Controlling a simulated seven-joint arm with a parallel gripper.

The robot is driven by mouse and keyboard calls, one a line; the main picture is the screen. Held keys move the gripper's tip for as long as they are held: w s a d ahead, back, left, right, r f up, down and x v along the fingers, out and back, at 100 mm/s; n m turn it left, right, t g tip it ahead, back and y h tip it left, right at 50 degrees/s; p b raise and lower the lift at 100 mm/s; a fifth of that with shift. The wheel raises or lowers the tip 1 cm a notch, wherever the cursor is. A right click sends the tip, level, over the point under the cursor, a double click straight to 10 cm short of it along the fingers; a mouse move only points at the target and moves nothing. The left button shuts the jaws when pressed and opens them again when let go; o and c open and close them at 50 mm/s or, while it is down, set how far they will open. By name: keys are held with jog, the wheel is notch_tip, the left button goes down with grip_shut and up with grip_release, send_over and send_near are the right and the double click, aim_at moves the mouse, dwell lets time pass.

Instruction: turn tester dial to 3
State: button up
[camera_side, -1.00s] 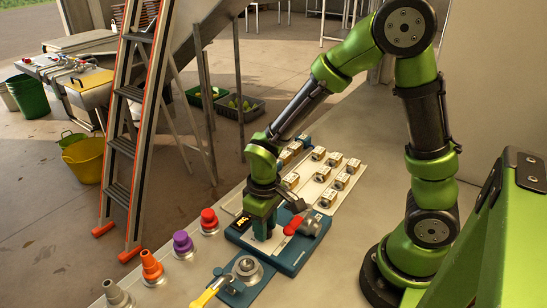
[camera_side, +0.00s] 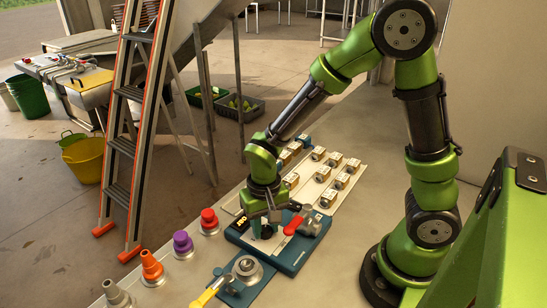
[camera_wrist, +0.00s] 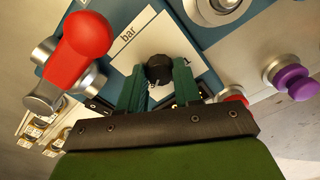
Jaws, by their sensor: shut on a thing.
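The tester (camera_side: 288,258) is a blue block on the bench, with a red-handled valve (camera_side: 296,224) on its right and a small dark display on its left. Its dial is a black knob (camera_wrist: 158,70) on a white plate marked "bar" in the wrist view. My gripper (camera_wrist: 160,88) points down over the tester, its green fingers on either side of the knob and shut on it. In the side view my gripper (camera_side: 264,232) hides most of the dial. The dial's numbers are mostly covered; I cannot tell which one it points to.
Red (camera_side: 209,219), purple (camera_side: 183,243) and orange (camera_side: 152,267) fittings stand in a row left of the tester. A yellow-handled valve (camera_side: 208,293) is in front. Several small brass pieces (camera_side: 319,153) sit on a white tray behind. The bench right of the tester is clear.

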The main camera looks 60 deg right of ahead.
aim_at(264, 229)
dwell(0.4)
jog(key=o, duration=1)
jog(key=shift+o, duration=0.2)
jog(key=shift+r, duration=0.1)
notch_tip(264, 229, up, 17)
jog(key=s+d+r+n+t+y, duration=0.2)
jog(key=s+d+r+t, duration=0.1)
jog(key=s+t, duration=0.3)
jog(key=shift+s+d+r+t, duration=0.25)
jog(key=shift+s+r+t, duration=0.15)
jog(key=shift+t, duration=0.2)
